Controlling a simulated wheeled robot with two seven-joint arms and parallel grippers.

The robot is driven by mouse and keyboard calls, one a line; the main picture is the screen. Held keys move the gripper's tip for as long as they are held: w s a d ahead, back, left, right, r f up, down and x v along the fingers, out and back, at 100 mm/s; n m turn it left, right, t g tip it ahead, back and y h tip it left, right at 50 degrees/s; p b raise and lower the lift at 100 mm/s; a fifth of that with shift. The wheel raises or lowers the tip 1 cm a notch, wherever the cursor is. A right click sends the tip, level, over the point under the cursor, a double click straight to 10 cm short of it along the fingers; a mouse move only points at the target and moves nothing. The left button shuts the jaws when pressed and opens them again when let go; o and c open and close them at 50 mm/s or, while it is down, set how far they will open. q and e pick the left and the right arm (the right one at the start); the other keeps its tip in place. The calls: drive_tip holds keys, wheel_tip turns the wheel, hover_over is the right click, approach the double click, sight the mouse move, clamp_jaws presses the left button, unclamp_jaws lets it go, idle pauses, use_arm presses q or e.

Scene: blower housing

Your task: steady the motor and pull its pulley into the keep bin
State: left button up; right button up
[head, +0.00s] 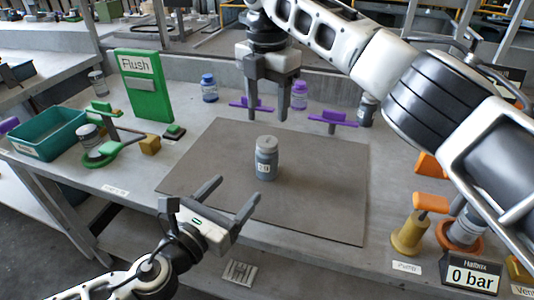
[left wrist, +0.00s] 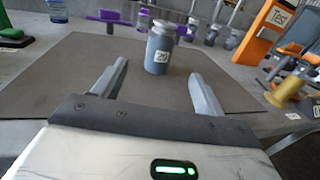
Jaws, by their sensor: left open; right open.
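A small grey jar or canister (head: 266,165) with a lighter lid and a white label stands upright on the brown mat (head: 320,190). I see nothing I can clearly identify as a motor or pulley. My left gripper (head: 232,195) is open and empty, in front of the canister and apart from it. In the left wrist view the canister (left wrist: 160,48) stands beyond and between the two spread fingers. My right gripper (head: 267,115) is open and empty, pointing down above the mat behind the canister. A teal bin (head: 47,134) stands at the left; its label is too small to read.
A green "Flush" panel (head: 145,88), blue-capped bottle (head: 209,90) and purple-capped bottle (head: 299,96) stand behind. Purple holders (head: 333,118) line the back. A yellow-orange pump fixture (head: 410,235) and "0 bar" display (head: 470,275) sit at right. The mat around the canister is clear.

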sight(271, 152)
use_arm(q)
drive_tip(key=x, duration=1.5)
drive_tip(key=shift+s+d+r, duration=0.1)
use_arm(e)
drive_tip(key=shift+s, duration=0.2)
